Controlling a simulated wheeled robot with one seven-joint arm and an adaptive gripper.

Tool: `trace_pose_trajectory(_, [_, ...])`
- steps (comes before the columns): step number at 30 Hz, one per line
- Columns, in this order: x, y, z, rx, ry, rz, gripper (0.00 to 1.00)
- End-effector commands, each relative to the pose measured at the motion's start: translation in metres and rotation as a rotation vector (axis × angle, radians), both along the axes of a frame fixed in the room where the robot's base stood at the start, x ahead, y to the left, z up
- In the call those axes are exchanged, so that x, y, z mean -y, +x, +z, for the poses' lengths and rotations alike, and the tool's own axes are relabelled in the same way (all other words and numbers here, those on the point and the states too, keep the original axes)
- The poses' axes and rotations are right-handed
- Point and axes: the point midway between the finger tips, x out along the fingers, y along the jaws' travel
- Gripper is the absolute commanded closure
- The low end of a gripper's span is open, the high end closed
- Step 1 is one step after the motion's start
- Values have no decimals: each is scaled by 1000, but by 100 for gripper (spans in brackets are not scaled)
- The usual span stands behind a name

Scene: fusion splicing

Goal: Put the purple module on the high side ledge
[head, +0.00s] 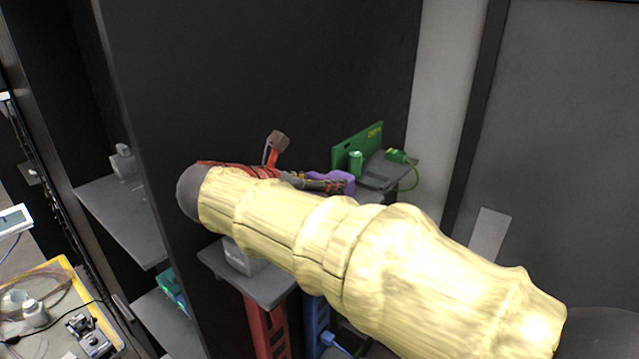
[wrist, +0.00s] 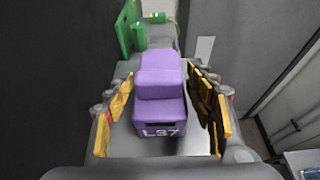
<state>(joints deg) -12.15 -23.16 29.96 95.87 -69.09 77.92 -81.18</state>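The purple module (wrist: 160,85), marked L37, lies between the two fingers of my gripper (wrist: 163,100) in the wrist view. The yellow-and-black finger pads stand apart, with a visible gap on each side of the module. In the head view the purple module (head: 343,180) shows at the near left edge of a grey ledge (head: 398,178), just beyond my gripper (head: 318,184). My sleeved arm hides part of it. The module appears to rest on the grey ledge (wrist: 122,72), but its underside is hidden.
A green board (head: 357,147) with a green connector and cable stands at the ledge's far end. A lower grey ledge (head: 262,284) holds a grey block, with red and blue units beneath. A tall dark panel (head: 250,80) stands to the left. Another shelf (head: 115,210) lies beyond it.

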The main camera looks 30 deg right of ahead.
Motion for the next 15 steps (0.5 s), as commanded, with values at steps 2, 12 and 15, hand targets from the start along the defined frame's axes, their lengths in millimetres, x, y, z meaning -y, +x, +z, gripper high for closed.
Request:
trace_pose_trajectory(2, [0, 0, 0, 0, 0, 0, 39])
trace_pose_trajectory(12, [0, 0, 0, 0, 0, 0, 35])
trace_pose_trajectory(15, [0, 0, 5, 1, 0, 0, 35])
